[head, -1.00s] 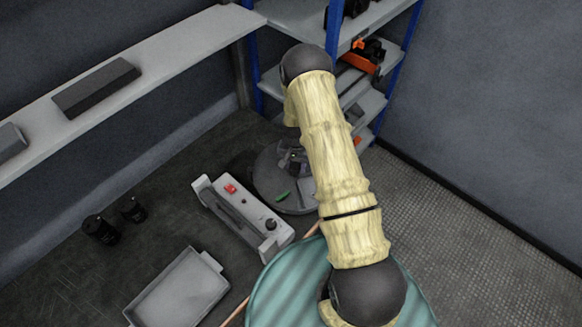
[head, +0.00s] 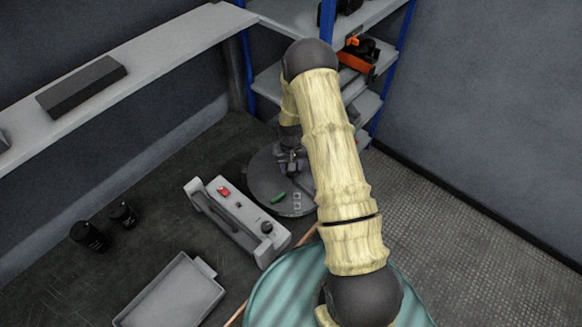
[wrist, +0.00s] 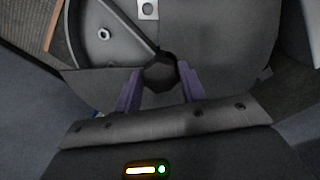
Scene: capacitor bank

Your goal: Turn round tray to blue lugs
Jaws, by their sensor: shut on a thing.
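The round grey tray (head: 262,187) lies low near the corner, below the shelf rack. A green lug (head: 278,197) and pale square plates (head: 297,200) show on its near side. My gripper (head: 291,160) is over the tray's middle, partly hidden by my arm. In the wrist view its purple fingers (wrist: 160,88) are shut on a dark faceted knob (wrist: 160,70) at the tray's centre. The wrist view also shows the tray's surface (wrist: 215,45), a raised divider and a pale ring (wrist: 104,34). I cannot make out blue lugs for certain.
A grey box with a red button (head: 224,190) stands close left of the tray. An empty grey bin (head: 175,292), two black cylinders (head: 90,236) and a teal round surface (head: 285,290) are nearer. A rack with blue posts (head: 247,75) stands behind.

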